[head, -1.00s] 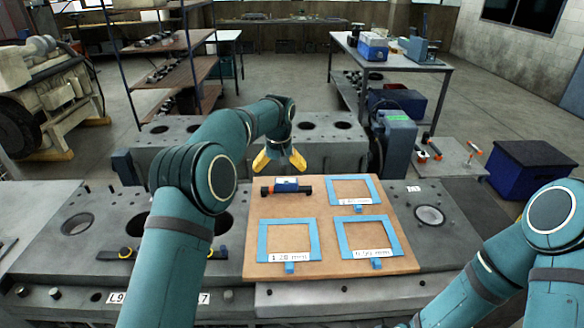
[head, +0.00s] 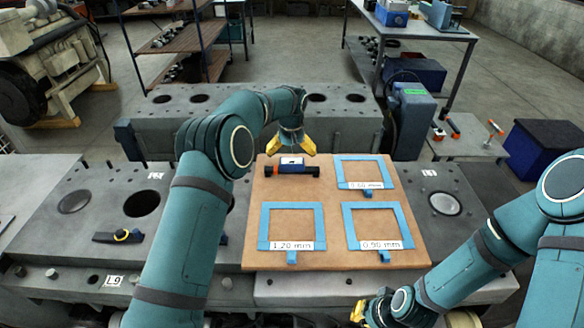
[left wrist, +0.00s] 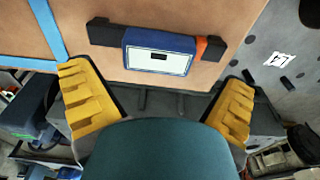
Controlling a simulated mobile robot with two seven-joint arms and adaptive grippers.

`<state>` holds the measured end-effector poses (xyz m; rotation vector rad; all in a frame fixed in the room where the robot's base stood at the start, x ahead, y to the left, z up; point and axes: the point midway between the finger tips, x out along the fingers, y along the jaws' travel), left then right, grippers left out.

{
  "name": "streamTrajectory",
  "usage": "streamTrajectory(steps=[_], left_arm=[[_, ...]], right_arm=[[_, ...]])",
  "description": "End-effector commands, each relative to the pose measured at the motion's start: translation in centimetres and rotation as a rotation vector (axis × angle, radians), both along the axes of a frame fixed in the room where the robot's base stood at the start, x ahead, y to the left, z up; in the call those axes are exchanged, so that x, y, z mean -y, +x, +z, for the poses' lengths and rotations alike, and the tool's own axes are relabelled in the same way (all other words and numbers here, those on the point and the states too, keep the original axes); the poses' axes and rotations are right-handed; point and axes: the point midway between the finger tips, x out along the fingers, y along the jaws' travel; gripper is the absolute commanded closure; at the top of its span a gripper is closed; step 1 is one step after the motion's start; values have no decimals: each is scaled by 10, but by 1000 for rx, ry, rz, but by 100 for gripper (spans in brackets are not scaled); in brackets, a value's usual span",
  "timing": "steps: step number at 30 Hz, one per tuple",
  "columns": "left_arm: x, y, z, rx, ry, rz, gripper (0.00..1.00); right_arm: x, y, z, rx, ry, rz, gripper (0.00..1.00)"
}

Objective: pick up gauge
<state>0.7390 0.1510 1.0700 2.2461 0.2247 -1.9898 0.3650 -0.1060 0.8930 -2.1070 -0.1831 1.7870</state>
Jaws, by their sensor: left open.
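The gauge (head: 291,166) is a dark bar with a blue body, a white display and an orange part near one end. It lies on the upper left of a brown board (head: 335,208). In the left wrist view the gauge (left wrist: 159,50) lies ahead of my fingers, across the gap between them. My left gripper (head: 295,146) has yellow fingers spread wide, empty, just behind the gauge in the head view; it also shows in the left wrist view (left wrist: 160,105). My right gripper (head: 366,308) is low at the bottom edge, partly hidden; its jaws are unclear.
Blue frames labelled 1.20 mm (head: 291,205), 0.90 mm (head: 377,205) and a third, less readable one (head: 362,160), lie on the board. The board rests on a grey engine block (head: 90,225). A black tool (head: 118,237) lies at left. A blue box (head: 545,150) stands at right.

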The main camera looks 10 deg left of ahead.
Motion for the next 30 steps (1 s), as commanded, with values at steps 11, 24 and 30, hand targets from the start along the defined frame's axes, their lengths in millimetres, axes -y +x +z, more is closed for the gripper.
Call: streamTrajectory(steps=[11,24,30], left_arm=[[1,4,-38,-4,0,1,0],[0,6,-53,0,0,1,28],[1,6,-53,0,1,0,52]], right_arm=[[0,0,5,0,1,0,100],[0,0,6,0,1,0,100],[0,0,6,0,1,0,100]])
